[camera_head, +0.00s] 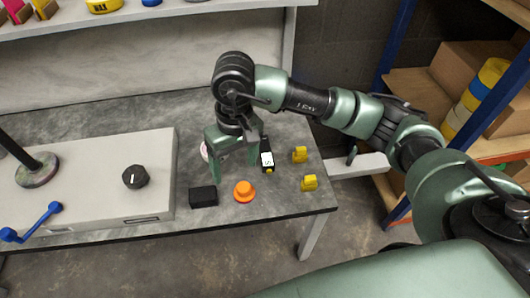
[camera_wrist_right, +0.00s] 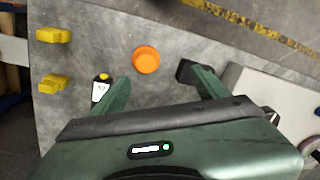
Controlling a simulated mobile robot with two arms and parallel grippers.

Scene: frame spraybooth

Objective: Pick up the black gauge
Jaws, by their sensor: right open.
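The black gauge (camera_head: 267,160) is a small dark device with a white display and a yellow end. It lies on the grey worktable, just right of my right gripper (camera_head: 237,174). In the right wrist view the gauge (camera_wrist_right: 100,90) shows beside the left finger, which partly hides it. My right gripper, also in that view (camera_wrist_right: 163,86), is open and points down with nothing between its fingers. My left gripper is not in view.
An orange knob-shaped piece (camera_head: 244,191), a black block (camera_head: 203,196) and two yellow pieces (camera_head: 300,154) (camera_head: 309,183) lie nearby on the table (camera_head: 285,204). A grey box (camera_head: 95,190) with a black knob (camera_head: 135,177) stands left. A shelf rack (camera_head: 420,86) stands at right.

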